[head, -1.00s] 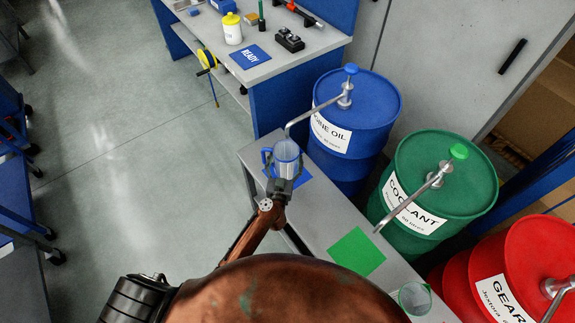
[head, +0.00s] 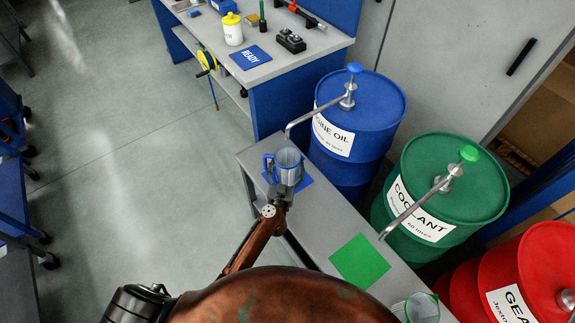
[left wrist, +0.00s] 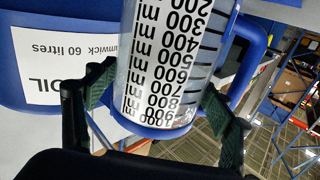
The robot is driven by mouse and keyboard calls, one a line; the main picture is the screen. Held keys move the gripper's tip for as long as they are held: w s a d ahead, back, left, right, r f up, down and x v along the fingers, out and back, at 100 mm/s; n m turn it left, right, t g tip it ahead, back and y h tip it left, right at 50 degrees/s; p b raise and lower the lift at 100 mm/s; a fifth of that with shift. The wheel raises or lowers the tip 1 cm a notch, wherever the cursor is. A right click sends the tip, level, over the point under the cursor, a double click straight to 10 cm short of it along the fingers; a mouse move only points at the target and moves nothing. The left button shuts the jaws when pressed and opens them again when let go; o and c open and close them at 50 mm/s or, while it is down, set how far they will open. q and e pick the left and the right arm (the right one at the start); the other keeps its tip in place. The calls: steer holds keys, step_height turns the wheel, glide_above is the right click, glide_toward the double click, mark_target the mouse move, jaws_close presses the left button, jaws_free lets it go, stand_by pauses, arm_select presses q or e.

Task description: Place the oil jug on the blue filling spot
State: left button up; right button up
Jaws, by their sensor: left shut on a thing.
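The oil jug (head: 288,157), clear with a blue rim and blue handle, is at the far end of the grey bench in the head view. My left gripper (head: 282,186) is shut on it from the near side. The blue filling spot (head: 304,181) is partly hidden under the jug and gripper. I cannot tell whether the jug touches it or hovers just above. The engine oil spout ends close above the jug's mouth. In the left wrist view the jug (left wrist: 165,70) shows its millilitre scale between my left fingers (left wrist: 155,105). My right gripper is not in view.
The blue engine oil drum (head: 365,115), green coolant drum (head: 465,185) and red gear drum (head: 535,262) stand behind the bench (head: 318,215). A green spot (head: 360,261) and another clear jug (head: 422,308) are nearer. A workbench with a READY mat (head: 250,57) stands beyond.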

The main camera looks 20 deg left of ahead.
arm_select(q)
steer(key=o, duration=1.4)
steer(key=shift+f, duration=0.1)
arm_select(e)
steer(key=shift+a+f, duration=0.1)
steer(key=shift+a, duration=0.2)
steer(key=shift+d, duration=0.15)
arm_select(q)
steer(key=s, duration=0.4)
steer(key=s+d+p, duration=0.1)
steer(key=s, duration=0.3)
steer(key=s+p, duration=0.1)
steer(key=s, duration=0.3)
steer(key=shift+d+r, duration=0.2)
steer(key=shift+d, duration=0.05)
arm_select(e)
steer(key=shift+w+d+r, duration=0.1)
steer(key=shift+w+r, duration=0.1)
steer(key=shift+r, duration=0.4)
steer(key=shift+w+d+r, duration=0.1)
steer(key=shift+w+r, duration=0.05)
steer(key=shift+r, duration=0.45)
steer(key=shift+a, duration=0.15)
